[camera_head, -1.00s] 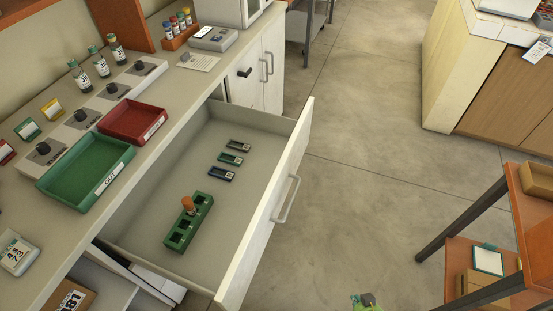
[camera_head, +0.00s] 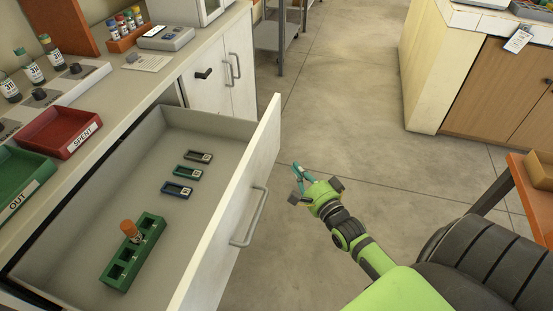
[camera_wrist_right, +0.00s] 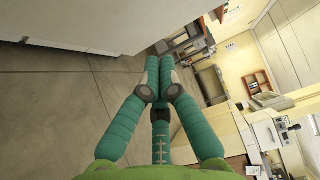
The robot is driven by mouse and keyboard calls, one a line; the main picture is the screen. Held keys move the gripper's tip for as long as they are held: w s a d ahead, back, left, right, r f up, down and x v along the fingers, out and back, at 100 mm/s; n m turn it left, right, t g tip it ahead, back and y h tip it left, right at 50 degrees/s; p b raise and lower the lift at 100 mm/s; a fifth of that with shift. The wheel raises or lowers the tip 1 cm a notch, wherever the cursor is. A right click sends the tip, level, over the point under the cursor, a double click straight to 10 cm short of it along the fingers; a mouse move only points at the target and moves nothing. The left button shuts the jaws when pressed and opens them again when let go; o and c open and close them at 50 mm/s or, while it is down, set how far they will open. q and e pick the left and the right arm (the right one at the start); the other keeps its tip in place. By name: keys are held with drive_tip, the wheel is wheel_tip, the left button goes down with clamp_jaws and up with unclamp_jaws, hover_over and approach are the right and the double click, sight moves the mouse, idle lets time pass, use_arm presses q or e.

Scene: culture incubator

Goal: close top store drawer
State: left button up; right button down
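The top store drawer (camera_head: 228,200) is pulled out wide from under the counter, with its white front facing right. Its bar handle (camera_head: 249,217) is on the outer face. Inside lie a green rack (camera_head: 133,252) holding an orange-capped vial (camera_head: 131,231) and three small dark-framed pieces (camera_head: 188,172). My right gripper (camera_head: 297,170) is in the air over the floor, right of the drawer front and apart from it. In the right wrist view its teal fingers (camera_wrist_right: 160,62) are together with nothing between them. My left gripper is out of view.
The counter carries a red tray (camera_head: 60,132), a green tray (camera_head: 22,180) and several bottles. A cabinet with doors (camera_head: 222,72) stands beyond the drawer. An orange shelf unit (camera_head: 540,200) is at right. Open floor lies between.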

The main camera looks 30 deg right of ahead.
drive_tip(key=w, duration=0.2)
drive_tip(key=w+a, duration=0.1)
drive_tip(key=w, duration=0.1)
drive_tip(key=w+a, duration=0.1)
drive_tip(key=w, duration=0.1)
drive_tip(key=shift+w, duration=0.35)
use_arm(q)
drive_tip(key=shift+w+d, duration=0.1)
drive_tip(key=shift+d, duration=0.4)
use_arm(e)
drive_tip(key=shift+w+a, duration=0.1)
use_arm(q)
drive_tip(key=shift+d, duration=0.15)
